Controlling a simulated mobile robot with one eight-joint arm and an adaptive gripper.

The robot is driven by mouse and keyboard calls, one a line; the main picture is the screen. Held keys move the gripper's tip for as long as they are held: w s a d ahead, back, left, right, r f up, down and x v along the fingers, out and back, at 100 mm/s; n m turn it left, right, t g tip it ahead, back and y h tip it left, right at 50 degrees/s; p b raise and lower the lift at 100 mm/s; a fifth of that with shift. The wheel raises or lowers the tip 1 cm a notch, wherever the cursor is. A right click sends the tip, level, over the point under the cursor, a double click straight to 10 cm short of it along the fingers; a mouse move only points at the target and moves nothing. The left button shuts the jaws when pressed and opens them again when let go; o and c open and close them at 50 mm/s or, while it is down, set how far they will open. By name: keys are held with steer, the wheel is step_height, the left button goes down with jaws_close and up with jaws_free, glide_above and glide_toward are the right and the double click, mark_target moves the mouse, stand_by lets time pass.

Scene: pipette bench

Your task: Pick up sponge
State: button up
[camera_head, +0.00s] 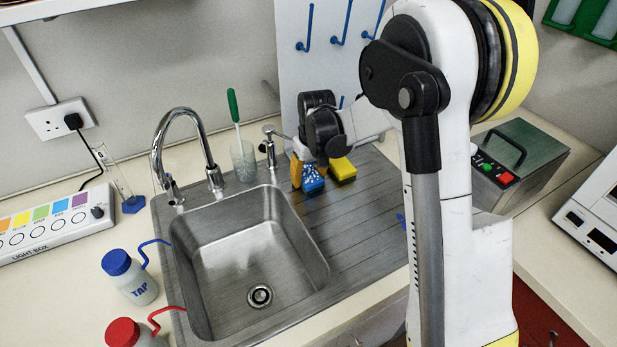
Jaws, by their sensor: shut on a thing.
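My gripper reaches down from the back right and is shut on this sponge. The fingertips are small and partly hidden, and I cannot tell whether the sponge touches the drainer.
The steel sink (250,235) is to the left, with a curved tap (181,115) behind it. A glass beaker (243,162) with a green-handled tool and a soap dispenser (270,147) stand near the gripper. The front of the drainer (350,225) is clear.

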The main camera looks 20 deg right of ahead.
mark_target(309, 172)
steer(key=shift+r, duration=0.15)
steer(key=r, duration=0.1)
steer(key=r+p, duration=0.1)
steer(key=r, duration=0.1)
steer(key=r+p, duration=0.1)
steer(key=shift+s+d+r, duration=0.1)
steer(key=shift+d+r, duration=0.15)
steer(key=s+d+r+p, duration=0.3)
steer(key=s+d+r, duration=0.2)
steer(key=d, duration=0.5)
steer(key=shift+r, duration=0.6)
steer(key=shift+f, duration=0.1)
